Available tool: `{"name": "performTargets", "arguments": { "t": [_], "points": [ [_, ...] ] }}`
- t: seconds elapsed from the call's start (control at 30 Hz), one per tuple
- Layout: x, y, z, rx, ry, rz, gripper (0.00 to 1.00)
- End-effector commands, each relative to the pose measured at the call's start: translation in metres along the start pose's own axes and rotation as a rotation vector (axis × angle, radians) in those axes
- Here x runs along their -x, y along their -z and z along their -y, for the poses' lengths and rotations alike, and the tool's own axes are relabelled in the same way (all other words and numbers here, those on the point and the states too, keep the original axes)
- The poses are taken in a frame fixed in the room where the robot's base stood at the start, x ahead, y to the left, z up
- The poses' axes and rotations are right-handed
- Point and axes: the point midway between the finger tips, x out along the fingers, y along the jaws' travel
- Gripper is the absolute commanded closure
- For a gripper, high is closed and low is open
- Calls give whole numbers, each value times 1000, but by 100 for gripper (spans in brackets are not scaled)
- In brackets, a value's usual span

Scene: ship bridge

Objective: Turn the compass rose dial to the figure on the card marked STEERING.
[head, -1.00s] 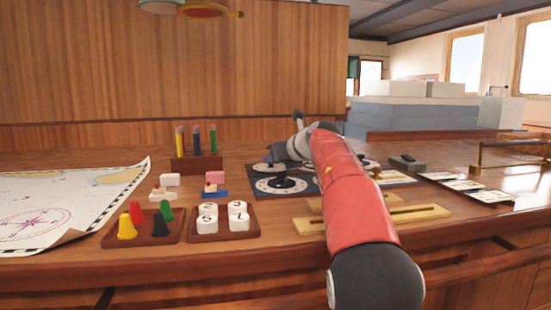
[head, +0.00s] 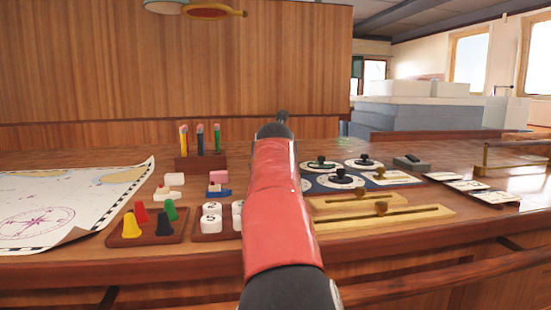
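Several round white dials with black knobs sit on a dark blue panel (head: 318,188) right of my arm. One dial is at back left (head: 320,165), one at back right (head: 363,163), one in front (head: 341,180). Part of another dial (head: 306,185) shows at the arm's edge. I cannot tell which is the compass rose dial. White cards lie at the right: a near one (head: 497,197), a middle one (head: 468,185) and a far one (head: 440,177). Their writing is too small to read, so I cannot pick out STEERING. My gripper is hidden behind my red arm.
Wooden sliders with knobs (head: 385,216) lie in front of the dials. Left are number blocks (head: 211,216), coloured pieces on a tray (head: 150,240), a pencil holder (head: 201,162) and a chart (head: 60,205). A brass rail (head: 515,145) stands at right.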

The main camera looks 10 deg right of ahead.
Motion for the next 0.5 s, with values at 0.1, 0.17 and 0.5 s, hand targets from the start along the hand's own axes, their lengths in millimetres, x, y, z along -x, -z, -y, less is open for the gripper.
{"name": "performTargets", "arguments": {
  "t": [0.1,0.17,0.5],
  "points": [
    [0,0,-1,-4,10,-1,100],
    [0,0,-1,-6,13,-1,100],
    [0,1,-1,-6,12,-2,73]
  ]
}}
